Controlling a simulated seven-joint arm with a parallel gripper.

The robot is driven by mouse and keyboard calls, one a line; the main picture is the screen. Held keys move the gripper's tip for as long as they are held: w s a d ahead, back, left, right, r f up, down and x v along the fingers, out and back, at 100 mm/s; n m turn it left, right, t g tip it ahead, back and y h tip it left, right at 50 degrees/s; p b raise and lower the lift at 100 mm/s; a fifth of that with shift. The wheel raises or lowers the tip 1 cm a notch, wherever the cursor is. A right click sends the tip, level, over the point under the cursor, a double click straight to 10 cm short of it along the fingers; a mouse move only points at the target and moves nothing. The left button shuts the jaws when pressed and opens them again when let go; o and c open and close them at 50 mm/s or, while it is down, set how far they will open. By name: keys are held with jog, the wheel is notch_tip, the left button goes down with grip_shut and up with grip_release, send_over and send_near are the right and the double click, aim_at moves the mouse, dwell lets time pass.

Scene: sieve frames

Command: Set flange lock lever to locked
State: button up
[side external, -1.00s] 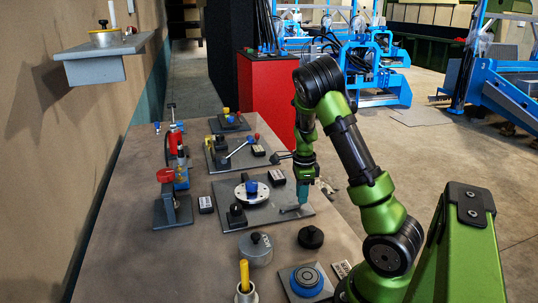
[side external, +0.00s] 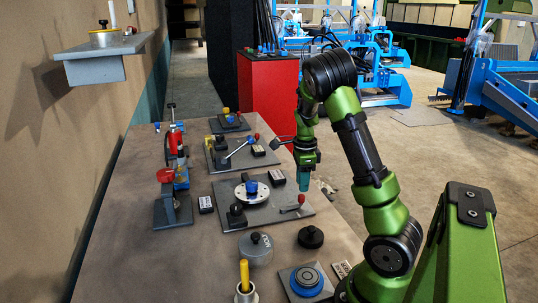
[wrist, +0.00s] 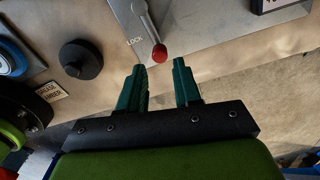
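The flange lock lever is a short grey bar with a red ball knob (side external: 300,199), at the right end of a grey plate (side external: 275,217). A white flange disc (side external: 243,197) with a blue part on top is on the same plate. In the wrist view the lever's red knob (wrist: 159,54) points toward my gripper, with the LOCK label (wrist: 134,41) just left of it. My gripper (wrist: 160,66) is open and empty, its two teal fingers apart.
A black round knob (side external: 311,237) and a grey lidded pot (side external: 256,248) stand nearer on the table. Floor lies beyond the table's right edge.

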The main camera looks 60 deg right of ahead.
aim_at(302, 195)
notch_tip(302, 195, up, 12)
jog(key=shift+r, duration=0.15)
dwell(0.3)
jog(key=w+a+n+t+y, duration=0.1)
jog(key=w+a+n+t, duration=0.15)
jog(key=a+n, duration=1.15)
jog(key=s+a+r+n+t, duration=0.2)
jog(key=a+n, duration=0.3)
jog(key=a, duration=0.3)
jog(key=s+a+r+n+t+y, duration=0.1)
jog(key=s+a+r+n+t, duration=0.1)
jog(key=s+a+n, duration=0.3)
jog(key=a+n, duration=0.1)
jog(key=a, duration=0.3)
jog(key=shift+t, duration=0.35)
